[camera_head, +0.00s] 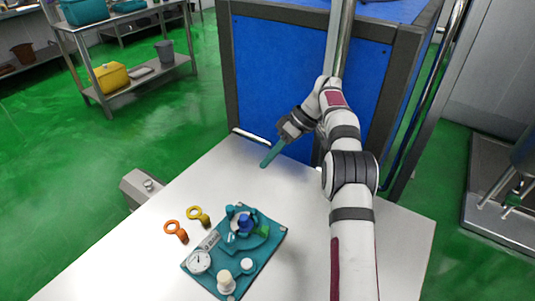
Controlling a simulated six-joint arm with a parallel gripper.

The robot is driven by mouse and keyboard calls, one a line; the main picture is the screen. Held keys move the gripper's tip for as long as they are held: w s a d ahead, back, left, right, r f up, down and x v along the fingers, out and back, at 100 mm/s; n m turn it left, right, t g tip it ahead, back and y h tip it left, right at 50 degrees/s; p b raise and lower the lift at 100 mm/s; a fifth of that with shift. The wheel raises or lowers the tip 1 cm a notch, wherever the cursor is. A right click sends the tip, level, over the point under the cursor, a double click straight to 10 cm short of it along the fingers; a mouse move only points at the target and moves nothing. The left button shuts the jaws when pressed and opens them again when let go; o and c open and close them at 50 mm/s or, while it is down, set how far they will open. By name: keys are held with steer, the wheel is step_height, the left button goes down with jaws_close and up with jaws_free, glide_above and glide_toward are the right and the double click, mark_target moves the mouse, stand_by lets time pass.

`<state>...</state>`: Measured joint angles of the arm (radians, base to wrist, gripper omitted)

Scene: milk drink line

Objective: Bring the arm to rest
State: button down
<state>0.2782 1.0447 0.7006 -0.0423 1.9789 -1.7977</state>
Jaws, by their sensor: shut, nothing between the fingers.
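My gripper (265,163) is shut and empty, its long teal fingers together. It is in the air above the far part of the white table (290,215), pointing down and to the left. My white and grey arm (351,200) rises from the lower right and bends left at the wrist. The gripper is apart from everything on the table.
A teal board (262,262) on the table carries a round dial gauge (199,261), a white knob (226,281) and a blue-topped part (245,223). A blue cabinet (275,70) stands behind the table.

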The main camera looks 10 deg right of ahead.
steer(key=s+a+r+m+h, duration=0.25)
steer(key=s+r+m, duration=0.2)
steer(key=s, duration=0.45)
steer(key=s+a+r+m+h, duration=0.1)
steer(key=s+a+r+m, duration=0.25)
steer(key=s+r, duration=0.45)
steer(key=s+f+m+h, duration=0.1)
steer(key=s+f+m, duration=0.2)
steer(key=s, duration=0.8)
steer(key=s+f+m+h, duration=0.1)
steer(key=s+f+m, duration=0.3)
steer(key=s, duration=0.8)
step_height(320, 180, down, 2)
steer(key=shift+d+f, duration=0.15)
steer(key=shift+d, duration=0.3)
